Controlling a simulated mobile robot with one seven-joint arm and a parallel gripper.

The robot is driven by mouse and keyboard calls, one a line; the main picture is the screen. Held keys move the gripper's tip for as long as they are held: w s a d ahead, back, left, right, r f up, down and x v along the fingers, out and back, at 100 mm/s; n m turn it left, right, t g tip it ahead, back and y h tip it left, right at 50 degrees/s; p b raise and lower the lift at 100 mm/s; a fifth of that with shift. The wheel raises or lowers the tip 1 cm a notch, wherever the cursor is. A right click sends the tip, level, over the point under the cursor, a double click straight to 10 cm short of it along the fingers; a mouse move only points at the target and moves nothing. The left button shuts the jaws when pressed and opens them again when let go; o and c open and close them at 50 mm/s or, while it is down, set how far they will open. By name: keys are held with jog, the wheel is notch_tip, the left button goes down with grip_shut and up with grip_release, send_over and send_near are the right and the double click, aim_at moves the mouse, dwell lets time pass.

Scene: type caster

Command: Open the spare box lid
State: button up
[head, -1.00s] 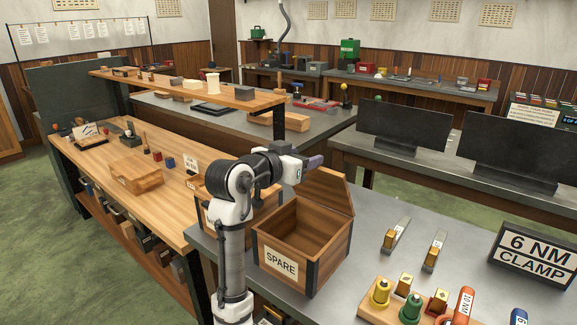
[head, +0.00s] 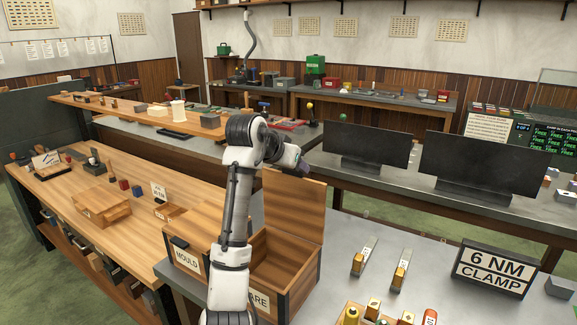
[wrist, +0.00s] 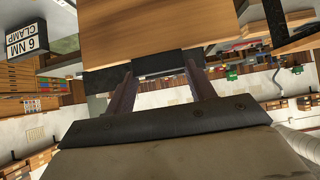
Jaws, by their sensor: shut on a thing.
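The wooden spare box (head: 298,283) stands on the grey table, its label partly hidden behind my arm. Its lid (head: 296,212) is raised and stands about upright at the back of the box, so the inside shows. My gripper (head: 303,170) is at the lid's top edge. In the wrist view my gripper (wrist: 160,76) has its two fingers on either side of a dark strip at the edge of the wooden lid (wrist: 160,30). It is shut on that lid edge.
A box labelled MOULD (head: 187,258) stands just left of the spare box. Two dark panels (head: 366,146) stand on the bench behind. The 6 NM CLAMP sign (head: 494,268) and small metal pieces with gold blocks (head: 400,272) are to the right. Grey tabletop between them is clear.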

jog(key=shift+r, duration=0.4)
jog(key=o, duration=1.4)
jog(key=shift+s+a, duration=0.15)
jog(key=shift+f, duration=0.2)
jog(key=b+v, duration=0.4)
jog(key=v, duration=0.9)
jog(key=shift+s+r, duration=0.25)
jog(key=shift+a, duration=0.15)
